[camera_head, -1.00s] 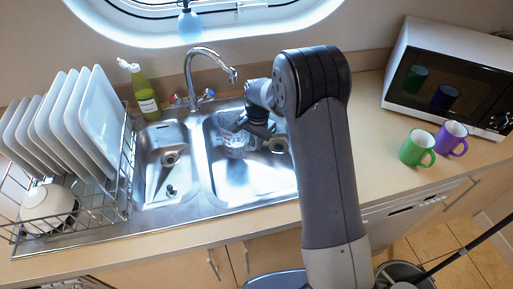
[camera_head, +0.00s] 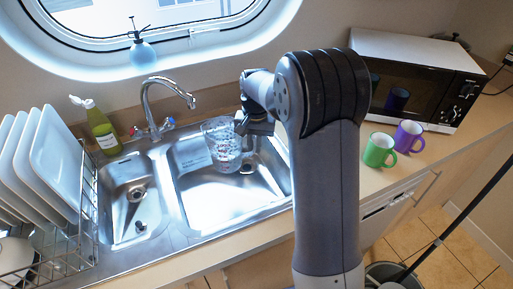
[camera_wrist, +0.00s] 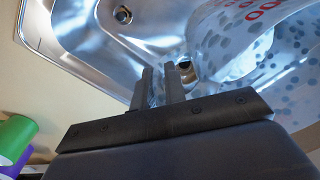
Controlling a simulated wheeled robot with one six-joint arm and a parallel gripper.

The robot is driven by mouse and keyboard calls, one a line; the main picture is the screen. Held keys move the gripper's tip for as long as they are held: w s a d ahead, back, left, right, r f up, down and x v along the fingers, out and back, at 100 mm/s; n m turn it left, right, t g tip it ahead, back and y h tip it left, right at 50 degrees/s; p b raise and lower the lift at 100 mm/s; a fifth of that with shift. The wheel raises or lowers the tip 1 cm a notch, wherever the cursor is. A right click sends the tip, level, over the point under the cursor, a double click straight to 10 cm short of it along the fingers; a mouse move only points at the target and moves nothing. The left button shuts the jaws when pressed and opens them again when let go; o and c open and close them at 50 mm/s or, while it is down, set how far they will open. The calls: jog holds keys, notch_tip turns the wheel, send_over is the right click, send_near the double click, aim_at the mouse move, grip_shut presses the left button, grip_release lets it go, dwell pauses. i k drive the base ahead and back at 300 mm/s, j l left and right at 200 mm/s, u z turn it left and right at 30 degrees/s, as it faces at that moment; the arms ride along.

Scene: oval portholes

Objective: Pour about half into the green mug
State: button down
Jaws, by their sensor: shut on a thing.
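A clear measuring jug (camera_head: 220,146) with red markings is above the right-hand sink basin, roughly upright. My gripper (camera_head: 252,126) is at its right side and shut on it, apparently at the handle. In the wrist view the jug (camera_wrist: 255,45) fills the upper right, beside my gripper's fingers (camera_wrist: 160,85). How full it is cannot be told. The green mug (camera_head: 376,151) stands upright on the counter to the right, clear of my gripper. The green mug also shows at the left edge of the wrist view (camera_wrist: 14,136).
A purple mug (camera_head: 408,137) stands just behind and right of the green one. A microwave (camera_head: 425,80) is behind both. The tap (camera_head: 160,92) rises behind the sink. A plate rack (camera_head: 75,215) stands left. Bare counter lies between sink and mugs.

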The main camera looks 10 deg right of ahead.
aim_at(381, 154)
jog(key=k+l+z, duration=0.6)
jog(key=k+l, duration=0.25)
